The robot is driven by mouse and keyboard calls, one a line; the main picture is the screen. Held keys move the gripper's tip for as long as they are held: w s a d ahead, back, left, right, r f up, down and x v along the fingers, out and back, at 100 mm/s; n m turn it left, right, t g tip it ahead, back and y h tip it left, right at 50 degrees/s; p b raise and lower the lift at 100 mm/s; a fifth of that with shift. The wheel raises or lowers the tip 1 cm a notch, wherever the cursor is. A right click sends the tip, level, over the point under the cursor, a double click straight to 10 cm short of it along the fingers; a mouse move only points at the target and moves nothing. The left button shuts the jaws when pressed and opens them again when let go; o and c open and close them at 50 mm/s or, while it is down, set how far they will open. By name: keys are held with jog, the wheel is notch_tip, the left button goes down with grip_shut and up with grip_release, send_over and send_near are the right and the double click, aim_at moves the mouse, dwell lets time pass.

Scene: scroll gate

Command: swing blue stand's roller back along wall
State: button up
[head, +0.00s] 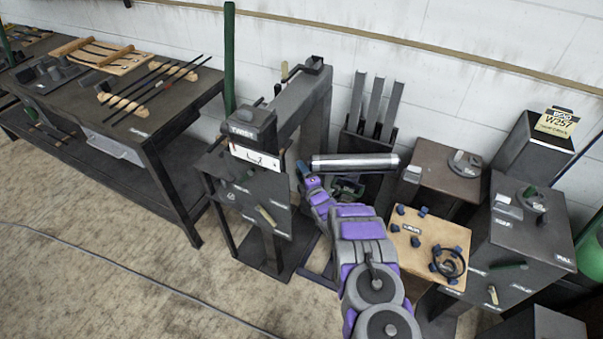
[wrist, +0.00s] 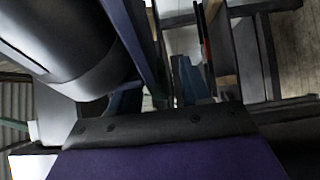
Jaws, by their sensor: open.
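The roller (head: 355,162) is a shiny grey cylinder with dark end caps. In the head view it lies level, sticking out to the right just beyond my gripper. In the wrist view a large grey cylinder, apparently the roller (wrist: 65,40), fills the upper left, close to the camera. A dark blue bar (wrist: 128,35) runs beside it, apparently part of the blue stand. In the head view, the stand's dark blue base (head: 318,277) shows low behind my arm; its post is mostly hidden. My gripper (head: 303,172) is open near the roller's left end. I cannot tell whether it touches anything.
A dark press-like stand (head: 262,190) is close on the left of my gripper. A rack with upright grey bars (head: 372,108) is behind the roller, by the white wall. Boxes, including a tan-topped one (head: 428,240), crowd the right.

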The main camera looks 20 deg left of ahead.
jog(key=shift+c, duration=0.2)
grip_shut()
dwell(0.4)
